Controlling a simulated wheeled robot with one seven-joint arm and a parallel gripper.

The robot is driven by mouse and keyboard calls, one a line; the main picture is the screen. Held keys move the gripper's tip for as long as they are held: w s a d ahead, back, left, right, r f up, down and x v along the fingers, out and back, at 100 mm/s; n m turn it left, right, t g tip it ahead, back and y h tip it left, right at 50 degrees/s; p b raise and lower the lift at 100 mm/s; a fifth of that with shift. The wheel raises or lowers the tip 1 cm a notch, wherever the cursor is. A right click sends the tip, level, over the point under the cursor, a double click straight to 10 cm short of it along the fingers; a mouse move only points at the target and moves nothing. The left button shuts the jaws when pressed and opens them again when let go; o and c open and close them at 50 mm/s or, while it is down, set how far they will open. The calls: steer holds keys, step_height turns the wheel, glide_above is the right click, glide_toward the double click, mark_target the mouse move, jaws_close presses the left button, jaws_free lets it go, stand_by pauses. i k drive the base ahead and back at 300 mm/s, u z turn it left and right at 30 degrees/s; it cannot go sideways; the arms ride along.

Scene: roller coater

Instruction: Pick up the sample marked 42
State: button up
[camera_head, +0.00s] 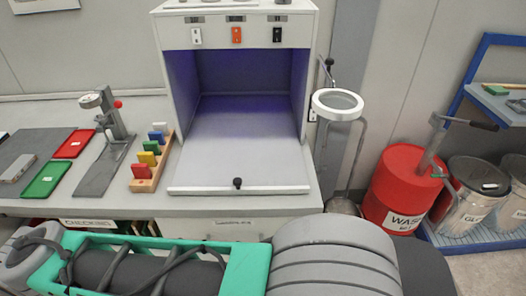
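No number 42 is legible on anything in the head view. My teal and grey arm crosses the bottom of the view. The fingers of my gripper do not show.
A white booth (240,170) with a lit interior stands open on the bench. Left of it are a stand device (107,118), a red tray (73,143) and a green tray (46,179). A red waste drum (397,182) and bins stand at the right.

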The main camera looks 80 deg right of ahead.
mark_target(21, 165)
steer(key=k, duration=0.2)
steer(key=u, duration=0.85)
steer(key=i, duration=1.15)
steer(key=z, duration=4.1)
steer(key=i, duration=0.45)
steer(key=z, duration=0.25)
steer(key=k, duration=0.3)
steer(key=u, duration=0.65)
